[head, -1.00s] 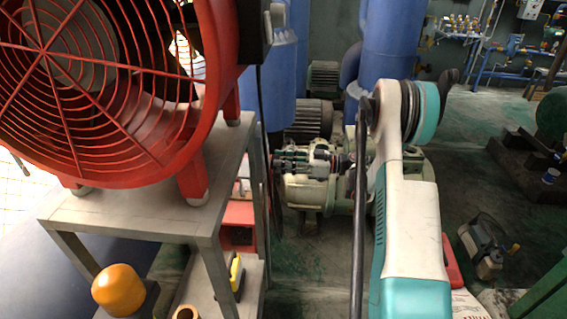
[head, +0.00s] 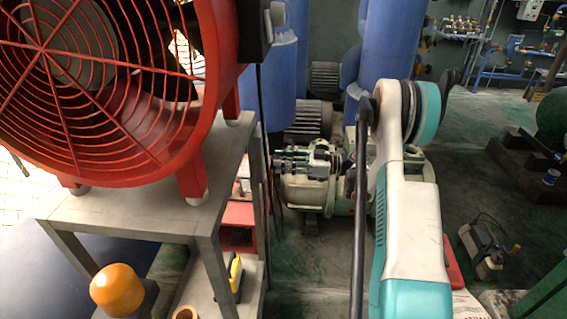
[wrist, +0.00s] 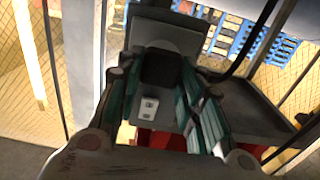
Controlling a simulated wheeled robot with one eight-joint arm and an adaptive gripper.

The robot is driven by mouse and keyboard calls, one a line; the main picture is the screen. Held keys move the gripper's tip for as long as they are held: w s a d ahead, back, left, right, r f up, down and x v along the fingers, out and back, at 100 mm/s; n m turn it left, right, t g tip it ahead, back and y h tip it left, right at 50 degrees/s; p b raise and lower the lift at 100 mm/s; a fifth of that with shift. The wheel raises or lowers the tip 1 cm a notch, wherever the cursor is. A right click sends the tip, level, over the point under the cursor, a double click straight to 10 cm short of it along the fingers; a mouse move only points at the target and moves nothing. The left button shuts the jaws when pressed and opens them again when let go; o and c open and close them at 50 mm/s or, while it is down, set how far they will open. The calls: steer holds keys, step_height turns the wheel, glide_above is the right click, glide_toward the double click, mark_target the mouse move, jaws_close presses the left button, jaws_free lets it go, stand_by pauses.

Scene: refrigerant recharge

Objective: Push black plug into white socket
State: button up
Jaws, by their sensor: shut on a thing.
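In the wrist view my gripper (wrist: 161,62) reaches away from the camera, with its teal-sided fingers on both sides. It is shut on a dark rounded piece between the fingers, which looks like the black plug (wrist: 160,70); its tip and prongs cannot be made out. A small pale plate with two dark marks (wrist: 148,107) shows between the fingers, nearer the camera; I cannot tell whether it is the white socket. No contact between plug and socket can be made out. In the head view neither plug nor socket can be made out, and my gripper does not show.
A large red fan (head: 110,90) stands on a grey metal table (head: 130,210) at the left. A pump with motor (head: 310,180) and blue tanks (head: 390,45) stand behind. A dark cable (wrist: 265,20) crosses the wrist view's upper right.

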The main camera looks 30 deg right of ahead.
steer(key=shift+w+a, duration=0.3)
steer(key=shift+a, duration=0.15)
stand_by(0.4)
steer(key=o, duration=1.1)
steer(key=shift+c, duration=0.2)
steer(key=shift+d, duration=0.1)
steer(key=v, duration=1.2)
